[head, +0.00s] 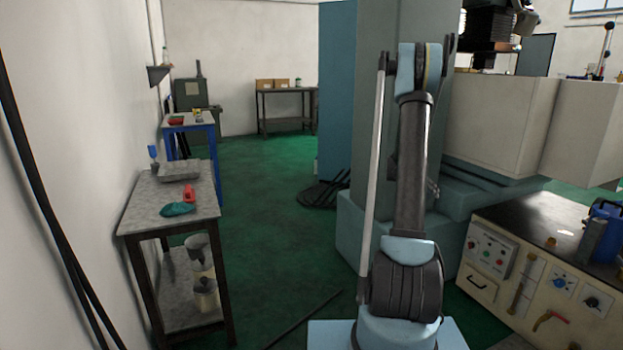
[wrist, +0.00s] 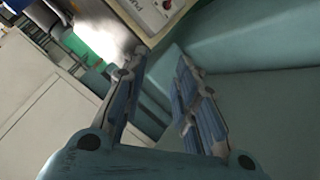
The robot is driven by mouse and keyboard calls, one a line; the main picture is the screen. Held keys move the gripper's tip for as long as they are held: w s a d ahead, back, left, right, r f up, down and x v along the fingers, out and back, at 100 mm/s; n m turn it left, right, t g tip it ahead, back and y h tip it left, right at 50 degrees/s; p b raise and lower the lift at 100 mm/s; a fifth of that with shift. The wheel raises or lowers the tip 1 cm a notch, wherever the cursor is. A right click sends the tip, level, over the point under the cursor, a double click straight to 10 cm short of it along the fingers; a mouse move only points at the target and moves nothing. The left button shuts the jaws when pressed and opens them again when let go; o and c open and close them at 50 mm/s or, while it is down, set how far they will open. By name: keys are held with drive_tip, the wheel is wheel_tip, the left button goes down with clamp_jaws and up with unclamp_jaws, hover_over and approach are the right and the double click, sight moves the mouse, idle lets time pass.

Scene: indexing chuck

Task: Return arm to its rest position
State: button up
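My arm (head: 410,165) stands upright right of centre in the head view, with its light blue base at the bottom and its blue elbow at the top. My gripper (wrist: 155,75) shows in the wrist view with its two blue-grey padded fingers apart. Nothing is between them. The gripper itself cannot be made out in the head view. In the wrist view, pale teal machine surfaces (wrist: 265,105) lie behind and to the right of the fingers, apart from them as far as I can tell.
A machine with a blue-green column (head: 368,110) stands behind my arm. A cream control cabinet (head: 484,288) is at right. A grey-topped table (head: 140,205) with a tray (head: 178,170) and a teal cloth (head: 178,210) is at left. Green floor (head: 265,235) lies open between, with a dark rod (head: 305,318).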

drive_tip(key=s+a+r+n+y, duration=0.2)
drive_tip(key=s+a+r, duration=0.4)
drive_tip(key=s+a, duration=0.4)
drive_tip(key=s+a+r+n+y, duration=0.15)
drive_tip(key=s+a+r, duration=0.35)
drive_tip(key=s+a, duration=0.5)
drive_tip(key=s+a+f+n+y, duration=0.1)
drive_tip(key=s+a, duration=0.3)
drive_tip(key=s, duration=0.5)
drive_tip(key=s+a+f+n+y, duration=0.1)
drive_tip(key=s+a+f+y, duration=0.2)
drive_tip(key=s, duration=0.7)
drive_tip(key=s+a+f+n+y, duration=0.1)
drive_tip(key=s+a+f+y, duration=0.1)
drive_tip(key=s+a, duration=0.4)
drive_tip(key=s+f, duration=0.1)
drive_tip(key=s, duration=0.3)
drive_tip(key=shift+s+f+g, duration=0.2)
drive_tip(key=shift+f+g, duration=0.05)
drive_tip(key=shift+g, duration=0.15)
